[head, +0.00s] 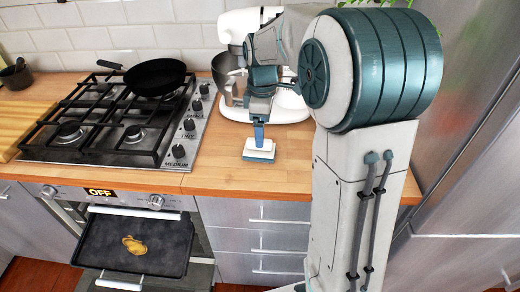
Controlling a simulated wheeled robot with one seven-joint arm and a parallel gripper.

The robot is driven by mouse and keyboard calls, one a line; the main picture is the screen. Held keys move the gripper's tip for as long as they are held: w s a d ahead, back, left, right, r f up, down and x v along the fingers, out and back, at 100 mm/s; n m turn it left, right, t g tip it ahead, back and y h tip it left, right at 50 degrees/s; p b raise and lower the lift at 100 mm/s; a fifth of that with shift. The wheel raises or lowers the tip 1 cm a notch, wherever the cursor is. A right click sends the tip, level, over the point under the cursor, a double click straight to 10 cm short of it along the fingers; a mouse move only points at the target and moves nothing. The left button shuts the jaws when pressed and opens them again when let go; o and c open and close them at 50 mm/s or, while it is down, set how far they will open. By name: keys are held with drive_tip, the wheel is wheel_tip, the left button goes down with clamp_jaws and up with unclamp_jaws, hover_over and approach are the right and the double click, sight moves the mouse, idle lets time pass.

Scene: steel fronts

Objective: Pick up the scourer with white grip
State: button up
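The scourer with white grip (258,151) is in the head view on the wooden counter, right of the stove. It has a white block on top and a blue-grey layer beneath. My gripper (259,136) points down at it from directly above. A blue finger reaches the top of the white grip, or very nearly so. Only one finger shows clearly, so I cannot tell whether the gripper is open or shut on the grip. I also cannot tell whether the scourer is resting fully on the counter.
A white stand mixer (278,106) with a metal bowl (228,75) stands just behind. A gas stove (115,122) with a black pan (155,77) is to the left. The open oven holds a dark tray (165,245). Bare counter (215,170) lies around the scourer.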

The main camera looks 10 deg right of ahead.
sight(266, 154)
drive_tip(key=shift+s+a+f, duration=0.1)
drive_tip(key=shift+a+f, duration=0.05)
drive_tip(key=shift+f, duration=0.9)
drive_tip(key=shift+a+f, duration=0.15)
drive_tip(key=shift+f, duration=0.9)
drive_tip(key=shift+s+a+f, duration=0.1)
drive_tip(key=shift+a+f, duration=0.05)
drive_tip(key=shift+f, duration=0.9)
drive_tip(key=c, duration=1.1)
